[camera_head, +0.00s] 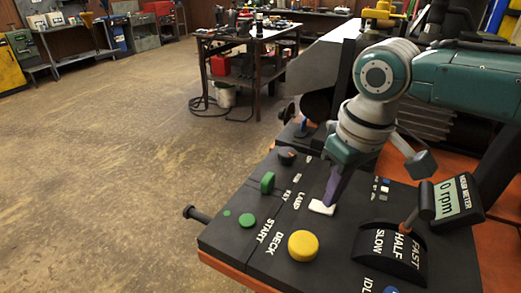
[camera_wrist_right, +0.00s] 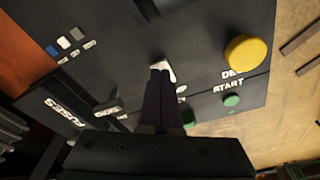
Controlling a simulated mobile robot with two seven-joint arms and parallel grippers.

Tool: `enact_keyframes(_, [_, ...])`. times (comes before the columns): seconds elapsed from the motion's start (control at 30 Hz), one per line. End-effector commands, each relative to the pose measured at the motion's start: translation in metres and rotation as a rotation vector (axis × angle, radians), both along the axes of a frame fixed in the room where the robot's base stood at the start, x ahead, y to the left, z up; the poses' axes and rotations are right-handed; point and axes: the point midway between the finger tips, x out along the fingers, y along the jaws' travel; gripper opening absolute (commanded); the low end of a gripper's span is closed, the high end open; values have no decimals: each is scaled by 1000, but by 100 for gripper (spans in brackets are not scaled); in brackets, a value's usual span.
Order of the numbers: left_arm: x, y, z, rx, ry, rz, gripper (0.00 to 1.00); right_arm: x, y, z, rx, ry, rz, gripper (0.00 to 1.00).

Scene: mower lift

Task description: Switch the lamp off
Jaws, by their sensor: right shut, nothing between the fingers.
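The white lamp switch (camera_head: 321,207) sits on the dark control panel (camera_head: 335,240) beside the printed word LAMP. My right gripper (camera_head: 330,197) comes down from above with its dark purple fingers shut and empty. Its fingertips are at the switch's far edge, very close to it; I cannot tell if they touch. In the right wrist view the shut fingers (camera_wrist_right: 160,70) overlap part of the white switch (camera_wrist_right: 169,72). Which way the switch is tipped is not clear. No lamp shows. My left gripper is out of view.
Near the switch are a green key knob (camera_head: 267,182), a yellow deck button (camera_head: 303,245), a green start button (camera_head: 246,220) and a throttle lever (camera_head: 411,216). An hour meter (camera_head: 453,198) reads 0 rpm. A workbench (camera_head: 262,40) stands behind; the floor left is open.

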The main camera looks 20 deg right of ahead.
Motion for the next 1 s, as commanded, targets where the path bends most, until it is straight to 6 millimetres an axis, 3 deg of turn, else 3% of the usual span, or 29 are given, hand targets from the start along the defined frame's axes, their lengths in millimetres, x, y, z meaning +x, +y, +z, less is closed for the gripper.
enact_keyframes(0.67, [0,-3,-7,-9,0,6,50,0,0,-10,0,0,0,0])
enact_keyframes(1.0, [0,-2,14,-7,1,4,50,0,0,9,1,0,0,0])
